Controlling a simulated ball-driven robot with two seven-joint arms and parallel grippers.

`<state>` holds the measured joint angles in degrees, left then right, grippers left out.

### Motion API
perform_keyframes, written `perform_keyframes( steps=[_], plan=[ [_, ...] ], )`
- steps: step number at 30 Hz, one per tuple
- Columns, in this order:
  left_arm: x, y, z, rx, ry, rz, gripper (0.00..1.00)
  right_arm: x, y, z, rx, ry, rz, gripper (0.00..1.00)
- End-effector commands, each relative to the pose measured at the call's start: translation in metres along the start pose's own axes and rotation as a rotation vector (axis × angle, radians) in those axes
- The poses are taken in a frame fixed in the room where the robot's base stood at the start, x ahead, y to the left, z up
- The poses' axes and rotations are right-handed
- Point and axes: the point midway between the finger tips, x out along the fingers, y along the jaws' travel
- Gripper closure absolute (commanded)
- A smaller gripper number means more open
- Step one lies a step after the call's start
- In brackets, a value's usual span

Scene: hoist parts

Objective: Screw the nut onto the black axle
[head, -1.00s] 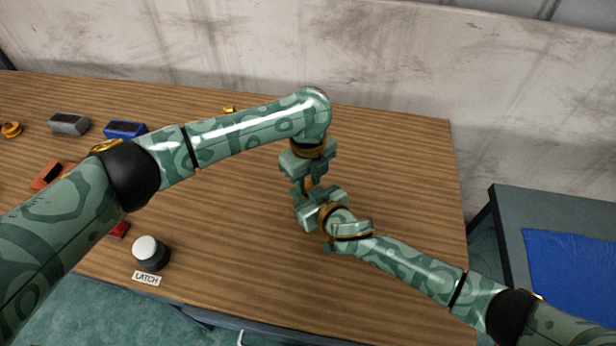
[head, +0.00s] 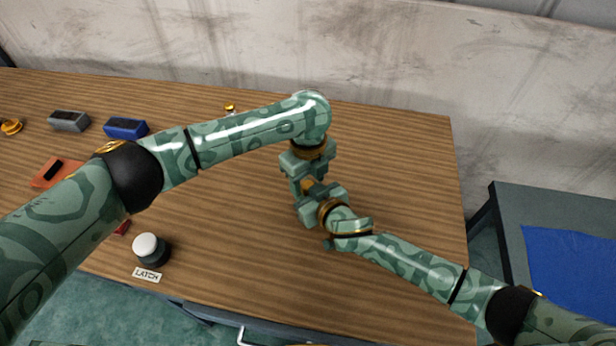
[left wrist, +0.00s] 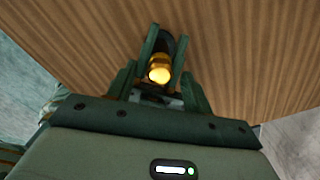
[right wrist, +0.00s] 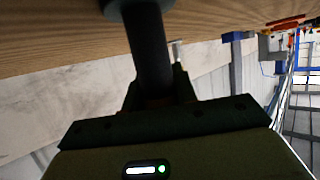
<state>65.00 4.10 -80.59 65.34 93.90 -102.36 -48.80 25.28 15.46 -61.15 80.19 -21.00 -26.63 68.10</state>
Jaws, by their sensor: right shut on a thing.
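My left gripper (head: 308,174) points down at the middle of the table, its fingers spread apart. Between them is the brass nut (head: 307,186), which also shows in the left wrist view (left wrist: 159,69) with a gap to the finger at its right. My right gripper (head: 318,203) is just below and shut on the black axle. The axle's dark shaft (right wrist: 150,50) shows in the right wrist view, with a wider dark end at the top. The nut appears in line with the axle, but I cannot tell how far it is threaded on.
The wooden table (head: 400,170) is clear on the right. At left are a blue block (head: 126,128), a grey block (head: 69,121), an orange piece (head: 52,173) and a brass part (head: 11,126). A white-topped button (head: 150,250) stands by the LATCH label (head: 147,275).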

Motion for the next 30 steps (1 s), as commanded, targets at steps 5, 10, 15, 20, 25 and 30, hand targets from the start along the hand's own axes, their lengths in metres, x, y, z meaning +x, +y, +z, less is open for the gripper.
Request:
perform_keyframes(
  steps=[5, 10, 15, 20, 25, 30],
  plan=[
    [-0.004, 0.000, 0.000, 0.000, 0.000, -0.001, 0.49, 0.000, 0.000, 0.001, 0.001, -0.002, 0.000, 1.00],
    [-0.027, -0.001, 0.000, 0.001, -0.001, -0.003, 0.49, 0.000, 0.000, 0.001, 0.001, -0.002, 0.000, 1.00],
    [-0.043, 0.000, 0.001, 0.000, 0.000, -0.001, 0.49, 0.000, 0.000, 0.001, 0.001, -0.002, 0.000, 1.00],
    [-0.045, 0.000, 0.000, -0.001, 0.001, 0.000, 0.49, 0.000, 0.000, 0.001, 0.001, -0.002, 0.000, 1.00],
    [-0.045, 0.000, 0.000, -0.001, 0.001, 0.000, 0.35, 0.000, 0.000, 0.001, 0.001, -0.002, 0.000, 1.00],
    [-0.045, 0.000, 0.000, 0.000, 0.000, 0.000, 0.24, 0.000, 0.000, 0.001, 0.001, -0.002, 0.000, 1.00]
  ],
)
